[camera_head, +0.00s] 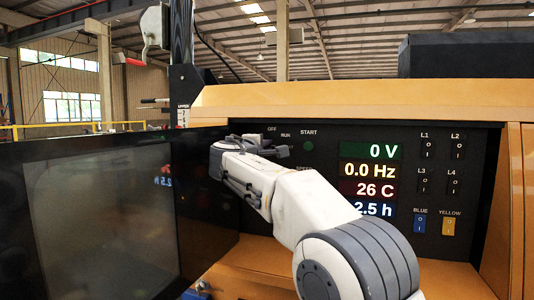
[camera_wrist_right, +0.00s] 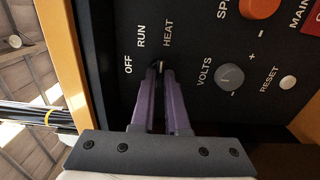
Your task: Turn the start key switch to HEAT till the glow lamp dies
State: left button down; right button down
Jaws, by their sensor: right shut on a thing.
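My right gripper (camera_head: 268,143) is at the upper left of the black control panel (camera_head: 467,205), in front of the switch under the OFF and RUN labels. In the right wrist view its two purple fingers (camera_wrist_right: 163,72) are closed on the start key switch (camera_wrist_right: 158,66), beside the OFF, RUN and HEAT labels. Only a small part of the key shows between the fingertips. Its exact position is hard to tell. No lit glow lamp can be made out; the gripper and arm hide part of the panel. My left gripper is not in view.
A green START button (camera_head: 308,146) sits right of the gripper. The displays (camera_head: 371,180) read 0 V, 0.0 Hz, 26 C and 2.5 h. Breaker switches and blue (camera_head: 420,223) and yellow (camera_head: 448,225) sockets are at right. An open dark door (camera_head: 205,200) stands at left. The VOLTS knob (camera_wrist_right: 229,77) is near the fingers.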

jog(key=shift+f, duration=0.1)
dwell(0.4)
jog(key=c, duration=0.9)
grip_release()
jog(key=b+v, duration=0.2)
jog(key=v, duration=0.8)
jog(key=shift+s+a, duration=0.1)
jog(key=shift+s, duration=0.15)
